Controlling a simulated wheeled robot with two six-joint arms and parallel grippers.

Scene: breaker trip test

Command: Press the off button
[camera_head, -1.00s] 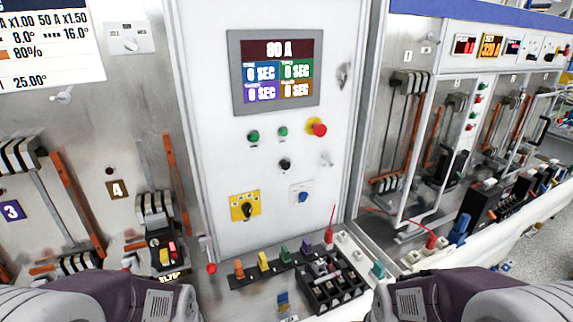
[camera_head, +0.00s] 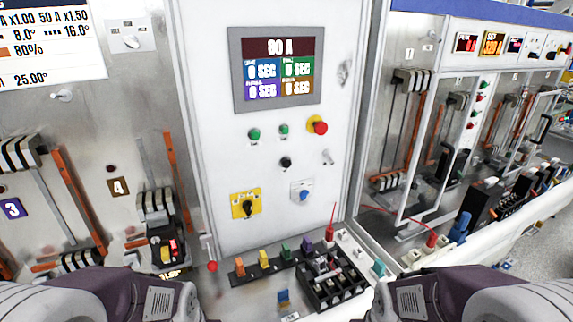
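The white control panel (camera_head: 225,100) stands in the middle. It carries two green buttons, a left one (camera_head: 254,134) and a right one (camera_head: 284,129). A red mushroom button (camera_head: 319,126) on a yellow base sits to their right. A black button (camera_head: 286,162) is below the green ones. The labels are too small to read, so I cannot tell which is the off button. My left and right arm links show at the bottom corners. Both grippers are out of the picture, and nothing of mine is touching the panel.
The panel screen (camera_head: 276,68) reads 80 A. A yellow rotary switch (camera_head: 246,205) and a blue knob (camera_head: 303,194) sit lower. Breaker bays flank the panel. The space before the buttons is clear.

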